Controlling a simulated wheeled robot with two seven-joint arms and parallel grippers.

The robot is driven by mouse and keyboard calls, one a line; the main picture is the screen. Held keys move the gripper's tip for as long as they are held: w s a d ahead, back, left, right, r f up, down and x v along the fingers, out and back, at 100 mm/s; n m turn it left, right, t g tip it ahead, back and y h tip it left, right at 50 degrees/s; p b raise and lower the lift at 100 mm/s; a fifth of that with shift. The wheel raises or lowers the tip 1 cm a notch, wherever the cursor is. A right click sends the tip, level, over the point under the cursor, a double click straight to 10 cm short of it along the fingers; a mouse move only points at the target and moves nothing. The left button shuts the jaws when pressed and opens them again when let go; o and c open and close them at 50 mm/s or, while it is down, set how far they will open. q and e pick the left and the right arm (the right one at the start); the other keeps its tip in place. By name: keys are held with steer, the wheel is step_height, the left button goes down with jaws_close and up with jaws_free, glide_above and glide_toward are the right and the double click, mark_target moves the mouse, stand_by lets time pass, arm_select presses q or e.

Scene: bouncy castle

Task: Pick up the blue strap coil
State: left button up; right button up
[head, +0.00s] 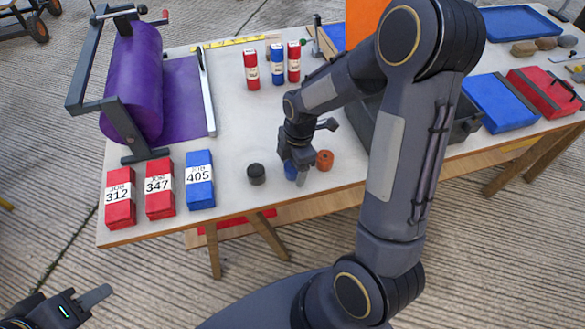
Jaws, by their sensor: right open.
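The blue strap coil (290,171) stands near the front edge of the table, partly hidden by my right gripper. My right gripper (296,178) is directly over it, pointing down, with its fingers open at the coil. Whether the fingers touch the coil cannot be seen. A black coil (256,174) stands to its left and an orange coil (324,160) close to its right. My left gripper (75,309) is at the bottom left, away from the table; only part of it shows, and its jaw opening is unclear.
Red and blue numbered packs (160,187) stand at the table's front left. A purple roll (136,80) on a frame is at the back left. Red and blue cylinders (277,65) stand at the back. A dark case (465,122) and a blue box (500,102) are to the right.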

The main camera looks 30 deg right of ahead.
steer(key=shift+c, duration=0.3)
steer(key=c, duration=1)
steer(key=shift+r, duration=0.1)
